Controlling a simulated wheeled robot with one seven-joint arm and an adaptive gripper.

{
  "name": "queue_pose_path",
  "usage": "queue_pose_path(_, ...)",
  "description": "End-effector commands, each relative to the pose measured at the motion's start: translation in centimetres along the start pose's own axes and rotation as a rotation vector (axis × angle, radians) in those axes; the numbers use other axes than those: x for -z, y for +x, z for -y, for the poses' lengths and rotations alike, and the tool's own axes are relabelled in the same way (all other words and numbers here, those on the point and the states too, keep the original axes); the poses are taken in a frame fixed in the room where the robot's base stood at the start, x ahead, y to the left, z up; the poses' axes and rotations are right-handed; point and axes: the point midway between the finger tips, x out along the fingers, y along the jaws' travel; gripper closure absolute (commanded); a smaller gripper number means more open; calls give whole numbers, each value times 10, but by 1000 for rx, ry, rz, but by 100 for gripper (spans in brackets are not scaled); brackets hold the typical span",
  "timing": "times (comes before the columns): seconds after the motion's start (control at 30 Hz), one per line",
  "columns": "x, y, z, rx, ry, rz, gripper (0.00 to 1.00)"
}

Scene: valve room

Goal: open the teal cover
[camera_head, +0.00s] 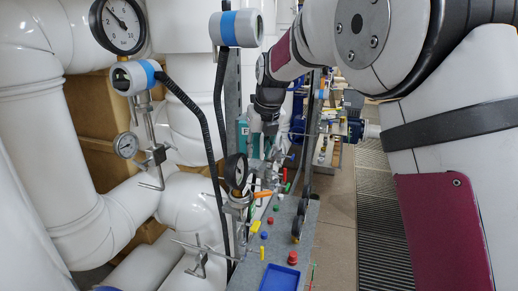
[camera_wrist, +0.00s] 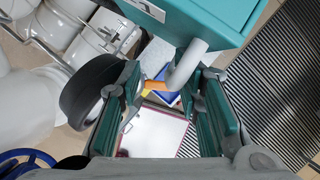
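The teal cover (camera_wrist: 205,18) is a box-like teal body at the top of the wrist view, with a pale grey bent handle (camera_wrist: 186,62) sticking out below it. In the head view the teal cover (camera_head: 243,131) is partly hidden behind my wrist and other fittings. My gripper (camera_wrist: 167,90) is open, its two fingers well apart. The handle's lower end shows between the fingertips, closer to the right finger; I cannot tell whether it touches. In the head view my gripper (camera_head: 266,127) points down beside the teal body.
A black round gauge (camera_wrist: 88,92) sits close to the left finger, and an orange lever (camera_wrist: 158,86) shows between the fingers. A bench (camera_head: 276,250) with coloured buttons runs below my arm. White pipes (camera_head: 50,150) fill the left; floor (camera_head: 340,215) is clear at right.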

Motion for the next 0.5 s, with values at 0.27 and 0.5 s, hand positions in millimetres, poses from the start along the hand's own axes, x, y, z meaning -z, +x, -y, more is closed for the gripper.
queue_pose_path(0.27,-5,-44,-1,0,-3,18,71)
queue_pose_path(0.5,-3,-90,0,0,-1,12,71)
